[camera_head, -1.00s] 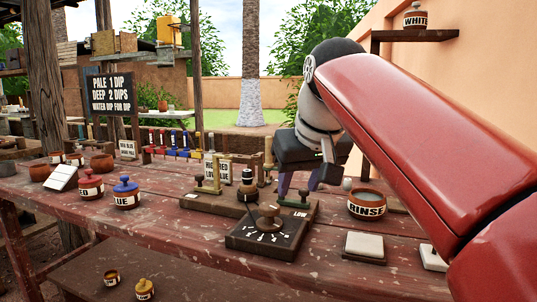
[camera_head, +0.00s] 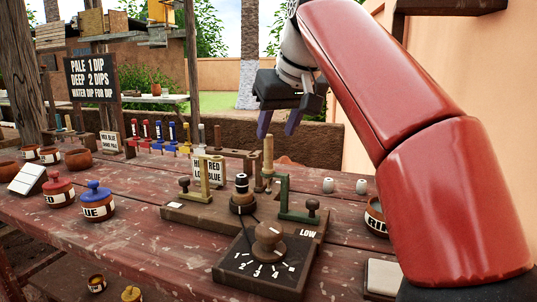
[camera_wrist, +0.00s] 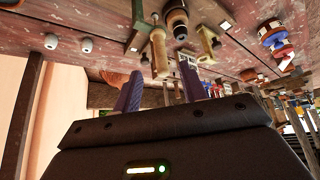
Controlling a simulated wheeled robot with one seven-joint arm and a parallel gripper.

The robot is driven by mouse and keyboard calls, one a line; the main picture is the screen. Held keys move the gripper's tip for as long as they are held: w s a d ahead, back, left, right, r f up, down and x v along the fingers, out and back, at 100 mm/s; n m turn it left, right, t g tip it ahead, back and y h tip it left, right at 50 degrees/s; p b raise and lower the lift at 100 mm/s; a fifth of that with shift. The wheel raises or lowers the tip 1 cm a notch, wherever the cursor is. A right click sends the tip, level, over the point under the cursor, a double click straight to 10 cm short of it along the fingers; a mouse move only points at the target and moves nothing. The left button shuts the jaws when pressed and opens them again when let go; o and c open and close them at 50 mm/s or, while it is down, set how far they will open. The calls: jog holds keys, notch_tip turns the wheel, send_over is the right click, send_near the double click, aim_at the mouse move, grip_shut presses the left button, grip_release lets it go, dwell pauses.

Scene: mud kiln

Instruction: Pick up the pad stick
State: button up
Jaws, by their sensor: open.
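A pale wooden upright stick (camera_head: 268,152), which looks like the pad stick, stands at the back of the wooden dial fixture (camera_head: 185,212). Nothing labels it. In the wrist view the stick (camera_wrist: 160,52) lies just past the fingers, roughly between them. My gripper (camera_head: 278,127) is open and empty, with two purple fingers pointing down, above and beyond the stick in the head view. Its fingers also show in the wrist view (camera_wrist: 160,84). They look apart from the stick. The stick's lower end is partly hidden by the fixture.
Two small white pegs (camera_head: 345,186) stand to the right. The RINSE bowl (camera_head: 374,215) is partly behind my arm. Blue (camera_head: 97,200) and red (camera_head: 58,190) lidded pots stand left.

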aim_at(270, 145)
jog(key=b+x, duration=0.2)
jog(key=x, duration=0.5)
jog(key=shift+a+f, duration=0.15)
grip_shut()
